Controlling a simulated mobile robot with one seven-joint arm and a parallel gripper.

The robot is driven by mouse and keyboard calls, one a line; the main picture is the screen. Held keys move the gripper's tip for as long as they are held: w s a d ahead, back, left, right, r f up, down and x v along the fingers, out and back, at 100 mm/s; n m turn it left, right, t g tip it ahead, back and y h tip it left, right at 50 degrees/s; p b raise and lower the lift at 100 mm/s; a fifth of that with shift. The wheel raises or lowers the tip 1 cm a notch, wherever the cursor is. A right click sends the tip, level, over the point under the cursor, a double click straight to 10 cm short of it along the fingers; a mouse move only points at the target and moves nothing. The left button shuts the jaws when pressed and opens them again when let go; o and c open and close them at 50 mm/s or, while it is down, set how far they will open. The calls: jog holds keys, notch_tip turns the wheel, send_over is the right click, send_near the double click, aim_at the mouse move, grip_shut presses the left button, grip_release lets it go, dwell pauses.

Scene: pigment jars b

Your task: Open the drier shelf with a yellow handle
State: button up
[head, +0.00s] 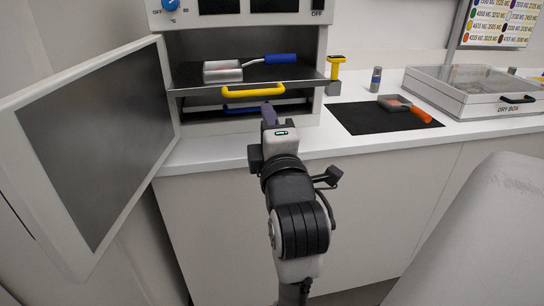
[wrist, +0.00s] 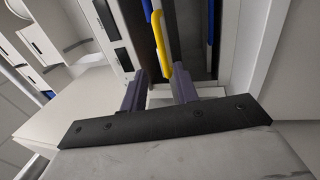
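The drier (head: 318,60) stands on the counter with its door (head: 95,140) swung wide open to the left. Its upper shelf (head: 190,88) has a yellow handle (head: 252,90) and juts out a little past the drier's front. A grey scoop (head: 222,72) with a blue grip lies on this shelf. My gripper (head: 268,112) is just in front of and below the yellow handle. In the wrist view my gripper (wrist: 160,72) has its fingers apart, and the end of the yellow handle (wrist: 161,45) shows between the fingertips. The fingers are not closed on it; contact is unclear.
A lower shelf with a blue handle (head: 252,109) sits under the upper one. To the right are a yellow-topped device (head: 336,75), a small jar (head: 376,79), a black mat (head: 360,118) with an orange-handled scoop (head: 420,114), and a dry box (head: 480,105). A grey rounded object (head: 480,230) stands front right.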

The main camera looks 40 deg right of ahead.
jog(key=shift+b+v, duration=1.65)
jog(key=shift+b, duration=1.25)
